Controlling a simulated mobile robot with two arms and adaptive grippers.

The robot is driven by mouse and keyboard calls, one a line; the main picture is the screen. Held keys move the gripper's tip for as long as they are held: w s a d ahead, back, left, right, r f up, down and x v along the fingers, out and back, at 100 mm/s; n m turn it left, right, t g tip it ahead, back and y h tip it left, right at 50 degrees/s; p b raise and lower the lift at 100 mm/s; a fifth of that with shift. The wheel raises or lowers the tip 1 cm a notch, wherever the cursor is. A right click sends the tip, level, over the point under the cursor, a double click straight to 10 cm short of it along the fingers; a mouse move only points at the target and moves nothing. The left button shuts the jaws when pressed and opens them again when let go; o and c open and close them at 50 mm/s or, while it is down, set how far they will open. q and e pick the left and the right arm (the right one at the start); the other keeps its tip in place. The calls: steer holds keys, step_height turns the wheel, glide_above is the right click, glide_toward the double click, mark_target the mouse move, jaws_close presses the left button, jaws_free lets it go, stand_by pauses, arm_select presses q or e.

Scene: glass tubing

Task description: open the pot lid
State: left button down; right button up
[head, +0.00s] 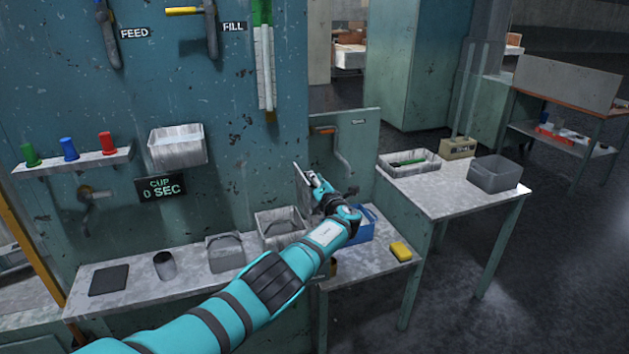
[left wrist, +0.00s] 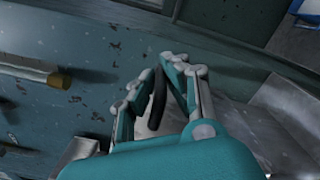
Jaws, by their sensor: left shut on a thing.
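My left gripper (head: 318,183) reaches in over the bench beside the wall. A thin grey plate (head: 302,188), which looks like the pot lid, stands steeply tilted at its fingertips. In the left wrist view my left gripper (left wrist: 172,72) is shut on a dark, bar-like handle (left wrist: 158,95), with a pale grey surface behind it. The pot itself is not clear; my arm hides part of the bench under the plate. My right gripper is not in view.
Grey bins with handles (head: 225,253) (head: 281,222) stand on the bench to the left, with a dark cup (head: 164,265).

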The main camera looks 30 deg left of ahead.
arm_select(q)
steer(key=shift+d+f, duration=0.1)
steer(key=c, duration=1.4)
jaws_free()
steer(key=shift+f, duration=0.2)
steer(key=shift+s, duration=0.1)
steer(key=shift+v, duration=0.8)
steer(key=v, duration=1)
steer(key=shift+r, duration=0.4)
